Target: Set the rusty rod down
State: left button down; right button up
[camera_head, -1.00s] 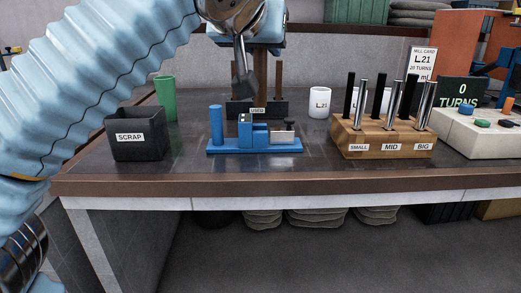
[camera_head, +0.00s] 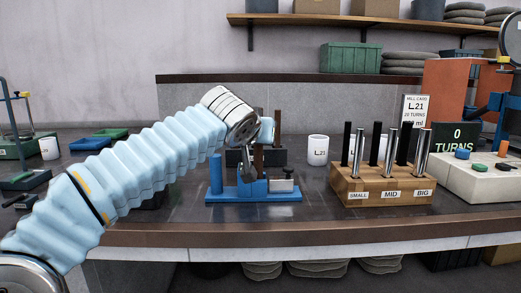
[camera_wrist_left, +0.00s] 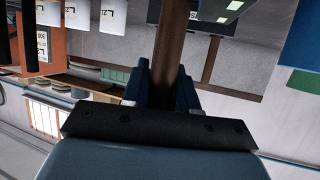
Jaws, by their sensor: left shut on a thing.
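My left gripper (camera_head: 262,142) is low over the bench, behind the blue fixture (camera_head: 275,196) and close to the dark USED rack (camera_head: 272,158). In the left wrist view its blue fingers (camera_wrist_left: 163,85) are shut on the brown rusty rod (camera_wrist_left: 175,40). In the head view the held rod (camera_head: 258,157) is upright and partly covered by my wrist. Its lower end is hidden, so I cannot tell whether it is in the rack. My right gripper is not in view.
A white L21 cup (camera_head: 318,150) and a wooden block (camera_head: 382,185) with several upright rods stand to the right. A grey control box (camera_head: 470,160) is farther right. My left arm covers most of the black bin at left. Bare bench shows in front.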

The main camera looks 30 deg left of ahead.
aim_at(257, 149)
pick_arm(q)
notch_tip(257, 149, down, 3)
jog(key=shift+r, duration=0.1)
jog(key=shift+f+b, duration=0.2)
jog(key=shift+b, duration=0.1)
jog(key=c, duration=0.9)
grip_release()
jog(key=shift+r, duration=0.2)
jog(key=b+v, duration=0.1)
jog(key=v, duration=1.1)
jog(key=shift+r, duration=0.1)
